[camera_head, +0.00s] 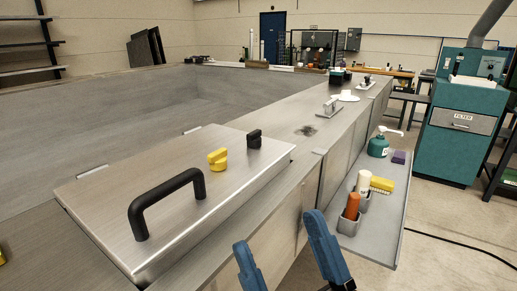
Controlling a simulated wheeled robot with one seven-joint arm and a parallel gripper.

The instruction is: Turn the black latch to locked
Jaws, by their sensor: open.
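The black latch (254,139) is a small upright knob on the metal lid (115,182), near the lid's far right corner. A yellow latch (217,159) of similar shape stands to its left and nearer me. A large black handle (166,203) is fixed at the lid's near left part. I cannot tell from this view which position the black latch is turned to. My gripper (283,228), with blue fingers, is at the bottom of the picture, open and empty. It is right of the lid and nearer me, apart from the latch.
A side shelf (388,225) at the right holds an orange bottle (352,205), a white bottle (363,185), a yellow brush (382,184) and a green pump bottle (379,146). A metal handle (329,107) stands on the counter beyond the lid. A teal filter machine (458,140) stands right.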

